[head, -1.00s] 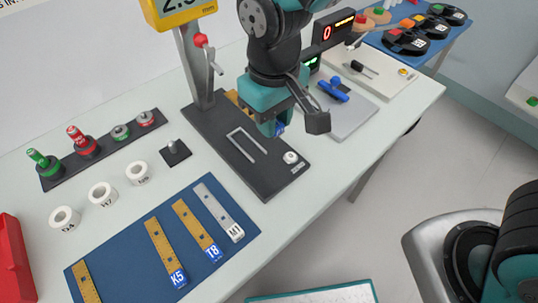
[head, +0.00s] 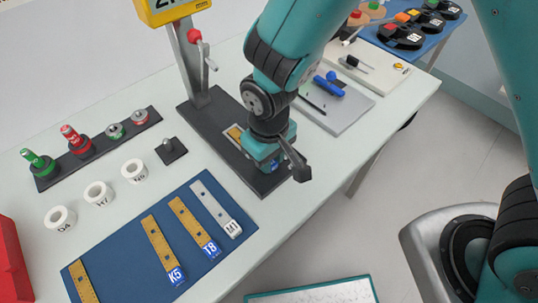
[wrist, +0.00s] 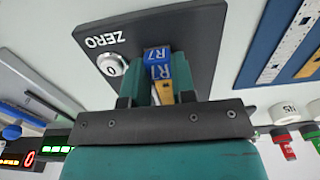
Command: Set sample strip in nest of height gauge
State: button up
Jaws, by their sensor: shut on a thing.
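My gripper (head: 266,158) is shut on a brass sample strip with a blue end tag marked R7. The tag (wrist: 158,62) shows between the fingers in the wrist view, and the strip's brass end (head: 236,133) shows behind the gripper in the head view. The height gauge has a dark base (head: 205,118), a grey column (head: 187,65) and a yellow display (head: 172,10). The gripper is low over the base, and the strip lies along it, over the nest area. The nest frame is hidden by gripper and strip, so I cannot tell whether the strip is seated.
A red-knobbed lever (head: 197,38) is on the gauge column. A white ZERO button (wrist: 112,64) is near the base's front end. A blue mat (head: 120,245) with several other strips lies at left.

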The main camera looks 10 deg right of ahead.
jog(key=shift+f, duration=0.15)
jog(key=o, duration=0.9)
notch_tip(320, 180, up, 12)
jog(key=s+d+r+y, duration=0.4)
jog(key=s+d+r, duration=0.6)
jog(key=shift+s+r, duration=0.2)
jog(key=shift+r, duration=0.05)
